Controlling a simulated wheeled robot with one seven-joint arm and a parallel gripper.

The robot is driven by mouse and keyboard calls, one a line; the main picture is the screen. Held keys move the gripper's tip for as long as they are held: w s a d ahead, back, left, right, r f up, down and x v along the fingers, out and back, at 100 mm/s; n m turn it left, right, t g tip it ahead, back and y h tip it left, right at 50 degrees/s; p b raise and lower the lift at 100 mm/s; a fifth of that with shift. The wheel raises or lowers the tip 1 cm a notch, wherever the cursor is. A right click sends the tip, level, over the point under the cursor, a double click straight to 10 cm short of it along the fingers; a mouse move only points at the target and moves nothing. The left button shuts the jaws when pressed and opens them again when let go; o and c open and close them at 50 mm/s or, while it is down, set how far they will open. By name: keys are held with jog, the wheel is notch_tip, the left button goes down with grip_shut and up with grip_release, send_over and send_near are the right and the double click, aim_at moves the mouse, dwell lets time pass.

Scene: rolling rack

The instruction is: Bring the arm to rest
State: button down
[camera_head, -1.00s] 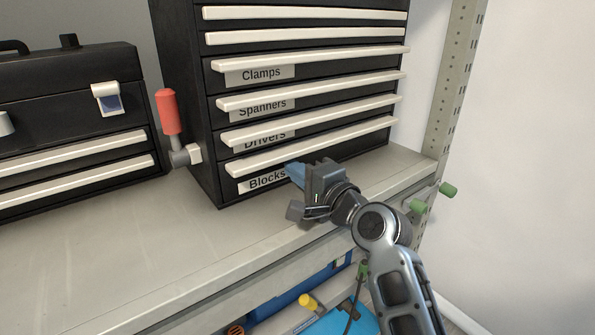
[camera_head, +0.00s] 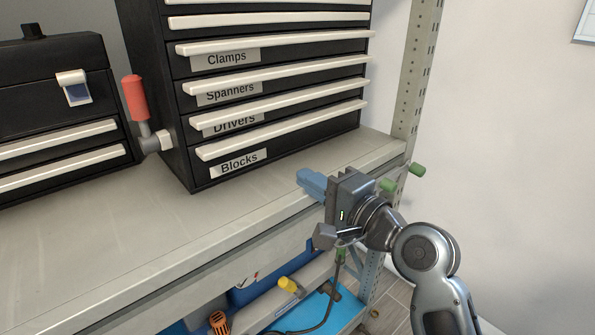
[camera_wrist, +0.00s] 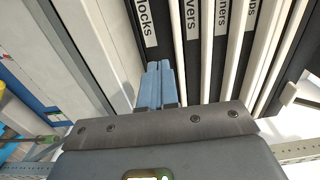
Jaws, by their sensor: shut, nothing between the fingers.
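My gripper (camera_head: 312,184) has blue fingers, which lie together with nothing between them. In the head view it is at the right of the shelf, over its front edge and apart from the black drawer cabinet (camera_head: 283,142). In the wrist view the shut blue fingers (camera_wrist: 156,84) point toward the cabinet's labelled drawer fronts. My arm reaches in from the lower right of the head view.
The grey shelf (camera_head: 90,245) is bare in front of the cabinet. A red-handled part (camera_head: 134,97) sits at the cabinet's left, beside a black toolbox (camera_head: 50,110). A perforated upright (camera_head: 415,75) with green knobs (camera_head: 417,169) stands right. Tools lie below.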

jog(key=s+d+f+n+h, duration=0.1)
jog(key=s+d+f+h, duration=0.3)
jog(key=s+d+f, duration=0.5)
jog(key=s+d+f+n+h, duration=0.2)
jog(key=s+d+f+h, duration=0.15)
jog(key=s+f, duration=0.65)
jog(key=s+d+r+n+h, duration=0.1)
jog(key=s+r+n, duration=0.3)
jog(key=s, duration=0.9)
jog(key=s+d+r+n+h, duration=0.2)
jog(key=s+r+n, duration=0.1)
jog(key=s, duration=1.1)
jog(key=shift+r+n, duration=0.35)
jog(key=shift+n, duration=0.05)
jog(key=c, duration=1.8)
grip_release()
jog(key=shift+s, duration=0.1)
jog(key=shift+c, duration=0.2)
